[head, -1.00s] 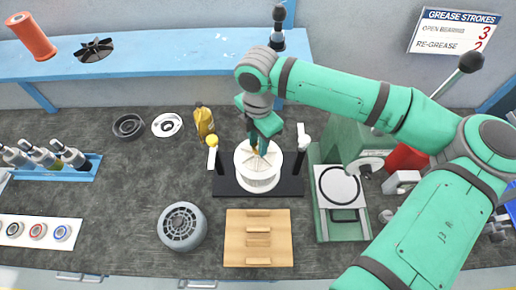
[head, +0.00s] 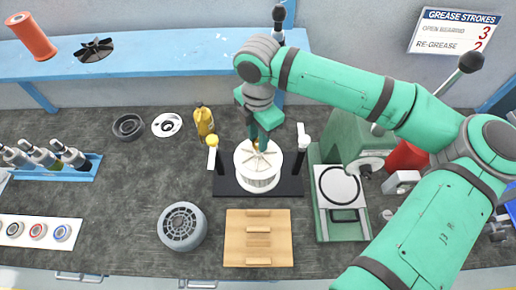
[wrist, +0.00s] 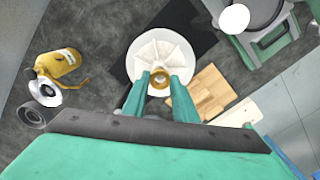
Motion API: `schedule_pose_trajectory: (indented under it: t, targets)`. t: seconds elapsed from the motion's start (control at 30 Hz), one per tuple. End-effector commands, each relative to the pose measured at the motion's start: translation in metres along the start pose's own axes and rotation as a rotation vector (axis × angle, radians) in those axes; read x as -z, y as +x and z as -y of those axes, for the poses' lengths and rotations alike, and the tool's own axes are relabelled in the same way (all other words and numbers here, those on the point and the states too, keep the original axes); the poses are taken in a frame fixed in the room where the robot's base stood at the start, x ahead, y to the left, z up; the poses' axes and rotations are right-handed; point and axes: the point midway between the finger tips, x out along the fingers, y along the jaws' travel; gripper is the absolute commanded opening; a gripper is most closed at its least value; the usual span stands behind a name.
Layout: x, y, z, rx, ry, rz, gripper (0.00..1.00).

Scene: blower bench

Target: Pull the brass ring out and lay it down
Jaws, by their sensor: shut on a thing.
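The brass ring (wrist: 158,78) shows between my two fingertips in the wrist view. My gripper (wrist: 159,82) is shut on it. In the head view my gripper (head: 258,146) points down over the white round housing (head: 258,176), with a bit of brass at its tip.
A wooden block with slots (head: 235,238) lies in front of the housing. The bench left of the housing has free room.

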Motion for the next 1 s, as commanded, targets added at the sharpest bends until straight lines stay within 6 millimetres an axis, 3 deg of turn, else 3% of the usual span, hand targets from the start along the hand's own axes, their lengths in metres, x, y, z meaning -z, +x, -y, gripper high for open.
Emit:
schedule_pose_trajectory:
  t: [0.6, 1.0]
  targets:
    - [0.0, -0.025, 0.0, -0.001, 0.0, 0.0, 0.0]
    - [0.0, -0.027, 0.0, 0.0, 0.001, 0.0, 0.0]
